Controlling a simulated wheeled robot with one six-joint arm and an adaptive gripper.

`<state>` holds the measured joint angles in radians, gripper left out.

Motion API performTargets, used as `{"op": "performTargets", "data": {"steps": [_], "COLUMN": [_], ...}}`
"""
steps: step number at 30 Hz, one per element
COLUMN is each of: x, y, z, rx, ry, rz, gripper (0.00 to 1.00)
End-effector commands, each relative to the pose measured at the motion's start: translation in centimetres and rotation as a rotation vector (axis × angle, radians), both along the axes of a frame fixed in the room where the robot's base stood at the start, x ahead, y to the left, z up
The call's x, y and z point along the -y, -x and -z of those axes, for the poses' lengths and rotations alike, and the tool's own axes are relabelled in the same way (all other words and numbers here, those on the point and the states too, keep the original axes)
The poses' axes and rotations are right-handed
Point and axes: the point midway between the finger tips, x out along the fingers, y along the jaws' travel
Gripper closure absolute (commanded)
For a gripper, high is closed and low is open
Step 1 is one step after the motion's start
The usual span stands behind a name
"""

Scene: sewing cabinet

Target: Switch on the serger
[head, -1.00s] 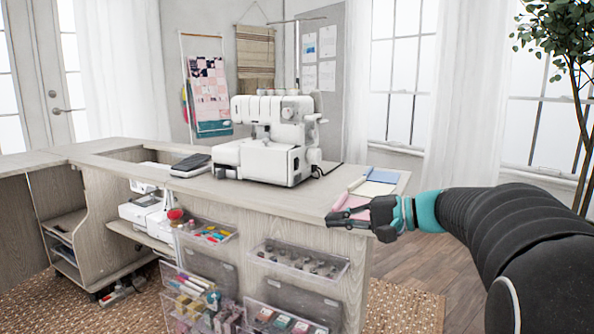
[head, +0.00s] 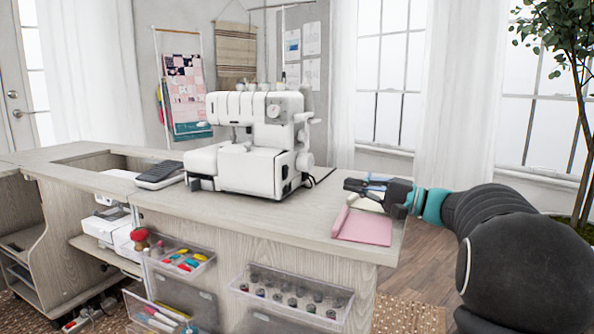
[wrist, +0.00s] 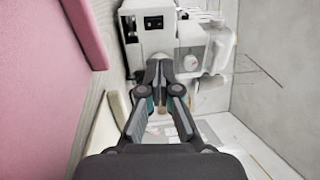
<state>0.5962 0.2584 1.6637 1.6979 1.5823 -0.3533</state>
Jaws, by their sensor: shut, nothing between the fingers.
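The white serger (head: 250,150) stands on the pale wood cabinet top (head: 240,212), its right side toward my arm. In the wrist view the serger (wrist: 140,45) is ahead of the fingertips, turned sideways. A small black panel (wrist: 153,22) shows on its side, probably the switch; its position cannot be read. My gripper (head: 348,185) is shut and empty, above the cabinet top to the right of the serger, with a gap between them. It points at the serger. The shut fingertips (wrist: 160,72) also show in the wrist view and cover part of the machine.
Folded pink fabric (head: 363,226) lies on the cabinet's right end, with cream and blue pieces behind it, below my gripper. A dark foot pedal (head: 160,175) lies left of the serger. Clear bins (head: 290,295) hang on the cabinet front. A plant (head: 565,60) stands at the right.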

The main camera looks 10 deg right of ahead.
Motion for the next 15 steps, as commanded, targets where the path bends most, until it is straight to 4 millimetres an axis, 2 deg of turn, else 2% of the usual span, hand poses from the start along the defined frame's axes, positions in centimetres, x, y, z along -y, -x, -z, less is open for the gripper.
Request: {"op": "performTargets", "data": {"steps": [8, 15], "x": [-0.5, -2.9], "y": [-0.2, -1.9], "z": [0.0, -0.4], "rx": [-0.001, -0.001], "ry": [0.001, 0.001], "rz": [-0.004, -0.005], "gripper": [1.0, 1.0]}}
